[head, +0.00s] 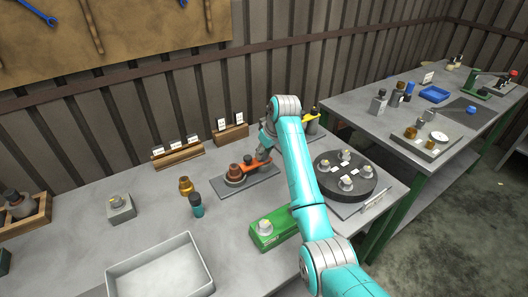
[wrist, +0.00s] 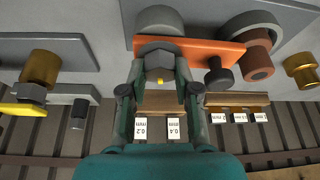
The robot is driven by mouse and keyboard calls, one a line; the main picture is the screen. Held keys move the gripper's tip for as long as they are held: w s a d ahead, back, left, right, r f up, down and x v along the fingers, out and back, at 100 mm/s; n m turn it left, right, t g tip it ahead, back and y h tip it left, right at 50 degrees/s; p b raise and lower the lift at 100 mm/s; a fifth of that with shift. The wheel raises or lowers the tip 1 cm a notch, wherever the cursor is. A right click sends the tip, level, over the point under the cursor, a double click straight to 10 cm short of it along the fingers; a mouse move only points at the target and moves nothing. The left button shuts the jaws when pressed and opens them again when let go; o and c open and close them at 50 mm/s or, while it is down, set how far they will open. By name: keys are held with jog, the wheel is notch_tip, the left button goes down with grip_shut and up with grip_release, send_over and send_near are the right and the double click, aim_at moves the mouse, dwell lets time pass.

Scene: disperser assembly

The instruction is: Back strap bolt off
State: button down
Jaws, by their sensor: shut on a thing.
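An orange strap (head: 255,163) lies over a grey plate (head: 262,180) on the bench, and it also spans the top of the wrist view (wrist: 200,52). A brown stepped cylinder (head: 235,172) stands at its left end in the head view. My gripper (wrist: 160,78) is at the other end of the strap. Its fingers are shut on a grey hex-headed bolt (wrist: 160,48), with a small yellow piece beside it. Whether the bolt is still seated in the strap cannot be told. In the head view my arm and gripper (head: 265,150) partly hide this end.
A black knob (wrist: 219,74) sits on the strap near the gripper. Wooden card holders (head: 178,154) stand behind. A round black carousel (head: 345,180) is right of the arm, a green block (head: 270,232) in front. A grey tray (head: 160,270) is front left.

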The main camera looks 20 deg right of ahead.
jog(key=n+y, duration=0.1)
jog(key=n, duration=0.2)
jog(key=shift+d+n+g, duration=0.1)
jog(key=shift+n+g, duration=0.3)
jog(key=n+g+y, duration=0.1)
jog(key=n, duration=0.2)
jog(key=shift+w+n, duration=0.15)
jog(key=shift+n, duration=0.15)
jog(key=n+g, duration=0.1)
jog(key=n, duration=0.2)
jog(key=n+g, duration=0.1)
jog(key=n, duration=0.2)
jog(key=shift+w+n+g+y, duration=0.1)
jog(key=shift+n+g+y, duration=0.2)
jog(key=shift+n+g, duration=0.1)
jog(key=c, duration=0.8)
grip_release()
jog(key=shift+c, duration=0.2)
